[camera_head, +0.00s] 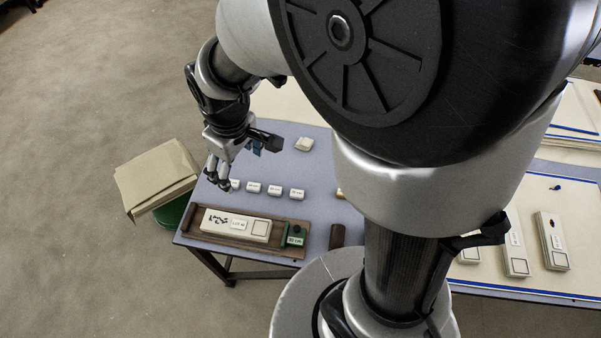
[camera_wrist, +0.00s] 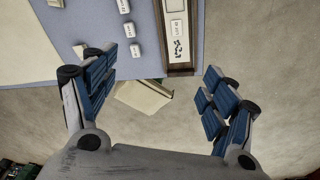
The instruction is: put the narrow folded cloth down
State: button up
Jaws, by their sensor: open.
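A long, narrow pale piece (camera_head: 236,224) with dark marks, a label and a printed square lies flat in a brown tray near the table's front left edge. It looks like the narrow folded cloth, though I cannot be sure it is cloth. It also shows at the top of the wrist view (camera_wrist: 178,28). My gripper (camera_head: 218,172) is above the left edge of the table, behind the tray and apart from the piece. In the wrist view its blue-padded fingers (camera_wrist: 160,80) are spread wide with nothing held between them.
The brown tray (camera_head: 290,252) also holds a green block (camera_head: 295,235). Several small white labelled blocks (camera_head: 275,190) stand behind it. A beige folded stack (camera_head: 157,177) rests on a green support left of the table. Labelled narrow pieces (camera_head: 552,241) lie at right. My arm hides the table's middle.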

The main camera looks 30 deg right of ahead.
jog(key=s+d+r+m+t, duration=0.1)
jog(key=s+d+r+m, duration=0.2)
jog(key=s+r, duration=0.3)
jog(key=s+d+r+m+t, duration=0.1)
jog(key=s+d+r+m, duration=0.2)
jog(key=s+r, duration=0.3)
jog(key=s, duration=0.4)
jog(key=shift+s+d+r+t, duration=0.15)
jog(key=shift+s+d+t, duration=0.05)
jog(key=shift+d+t, duration=0.15)
